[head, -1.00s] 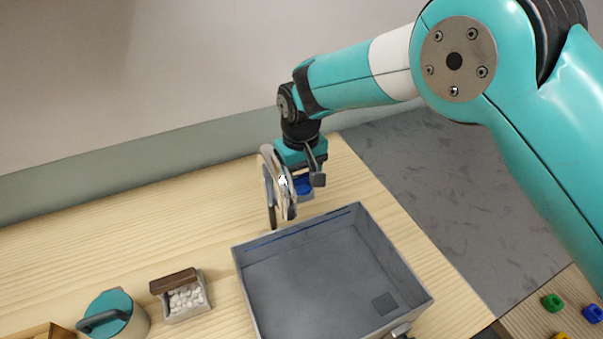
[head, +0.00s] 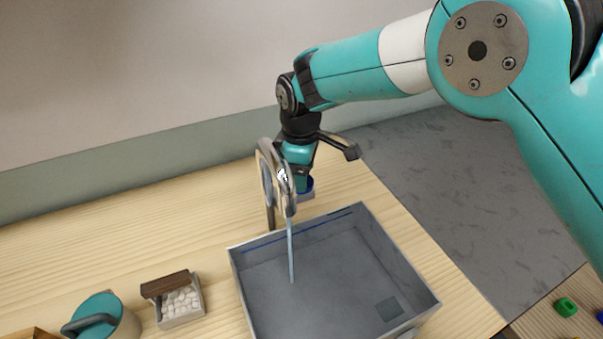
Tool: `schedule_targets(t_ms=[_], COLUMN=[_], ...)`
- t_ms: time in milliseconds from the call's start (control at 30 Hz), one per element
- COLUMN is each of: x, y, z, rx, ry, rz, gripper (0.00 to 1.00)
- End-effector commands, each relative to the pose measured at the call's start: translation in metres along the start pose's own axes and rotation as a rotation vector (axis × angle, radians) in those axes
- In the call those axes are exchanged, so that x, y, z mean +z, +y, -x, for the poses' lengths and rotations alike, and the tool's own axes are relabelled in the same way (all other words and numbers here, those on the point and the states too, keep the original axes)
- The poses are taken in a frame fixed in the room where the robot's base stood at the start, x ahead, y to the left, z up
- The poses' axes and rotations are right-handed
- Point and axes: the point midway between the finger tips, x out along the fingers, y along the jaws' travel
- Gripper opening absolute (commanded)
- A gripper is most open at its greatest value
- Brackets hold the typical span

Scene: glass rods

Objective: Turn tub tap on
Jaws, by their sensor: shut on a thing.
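The chrome tub tap (head: 279,178) arches up behind the grey tub (head: 246,293), its spout over the tub's back wall. A thin bluish stream of water (head: 291,252) runs from the spout down to the tub floor. A blue knob (head: 307,190) stands just right of the tap, partly hidden by my gripper. My gripper (head: 304,186) points down over the knob and is shut on it. The tap's arch and the gripper's own body hide part of the fingers.
A box of white pebbles (head: 180,303) with a brown lid and a teal-lidded pot (head: 100,315) stand left of the tub. Small coloured pieces, including a green one (head: 566,307), lie on another surface at lower right. The wooden counter (head: 110,245) behind the pot is clear.

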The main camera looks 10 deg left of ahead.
Motion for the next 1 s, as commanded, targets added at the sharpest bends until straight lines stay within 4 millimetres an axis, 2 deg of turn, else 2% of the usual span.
schedule_targets(t_ms=[500, 700, 1000], x=[-0.0011, -0.0012, -0.0013], y=[0.0009, 0.0010, 0.0010], z=[0.0016, 0.0020, 0.0025], rx=[0.005, 0.005, 0.006], ry=[0.004, 0.004, 0.004], rz=[0.456, 0.575, 0.664], gripper=[0.32, 0.32, 0.32])
